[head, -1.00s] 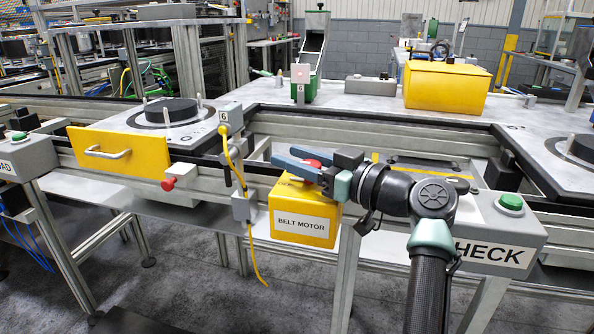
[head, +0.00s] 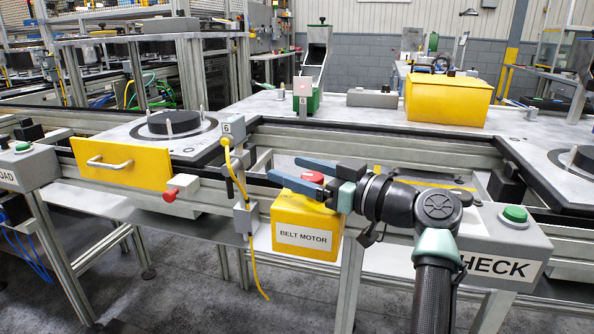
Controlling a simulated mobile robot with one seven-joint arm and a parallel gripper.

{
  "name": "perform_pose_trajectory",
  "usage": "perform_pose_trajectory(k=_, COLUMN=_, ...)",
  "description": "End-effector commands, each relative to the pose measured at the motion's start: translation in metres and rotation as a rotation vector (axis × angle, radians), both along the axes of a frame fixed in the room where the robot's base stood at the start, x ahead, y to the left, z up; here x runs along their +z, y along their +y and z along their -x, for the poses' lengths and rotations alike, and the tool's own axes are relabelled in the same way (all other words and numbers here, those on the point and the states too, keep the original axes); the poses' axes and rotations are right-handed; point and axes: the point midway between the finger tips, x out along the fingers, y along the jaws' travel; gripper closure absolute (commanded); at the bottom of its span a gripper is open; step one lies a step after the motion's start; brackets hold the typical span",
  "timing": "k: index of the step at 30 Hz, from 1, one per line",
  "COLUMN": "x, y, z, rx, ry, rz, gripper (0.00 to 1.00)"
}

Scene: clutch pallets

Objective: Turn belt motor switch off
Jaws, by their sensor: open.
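The belt motor box (head: 290,215) is yellow, with a white "BELT MOTOR" label on its front, and hangs at the conveyor's front rail. A red switch part (head: 312,177) shows at its top, partly hidden by my gripper. My gripper (head: 283,168) is open, with its two blue-grey fingers pointing left over the top of the box. The red part appears between the fingers in this view. I cannot tell whether a finger touches it, nor which way the switch is set.
A grey CHECK box (head: 490,242) with a green button (head: 515,214) stands right of my arm. A yellow drawer front (head: 122,166), a red button (head: 171,194) and a post with a yellow cable (head: 234,160) are to the left. A yellow bin (head: 447,100) sits behind.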

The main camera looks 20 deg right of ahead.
Motion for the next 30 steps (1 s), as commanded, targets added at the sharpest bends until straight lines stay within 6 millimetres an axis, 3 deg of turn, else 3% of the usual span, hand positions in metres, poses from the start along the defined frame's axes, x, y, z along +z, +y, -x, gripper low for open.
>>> perform_pose_trajectory(k=5, x=0.015, y=0.0, z=0.0, rx=0.0, ry=-0.002, rz=0.001, gripper=0.24)
perform_pose_trajectory(k=12, x=0.063, y=0.0, z=0.0, rx=0.001, ry=-0.003, rz=0.001, gripper=0.24)
perform_pose_trajectory(k=18, x=0.092, y=0.0, z=0.0, rx=0.0, ry=-0.002, rz=0.001, gripper=0.24)
perform_pose_trajectory(k=30, x=0.1, y=0.0, z=0.0, rx=0.001, ry=0.001, rz=-0.001, gripper=0.24)
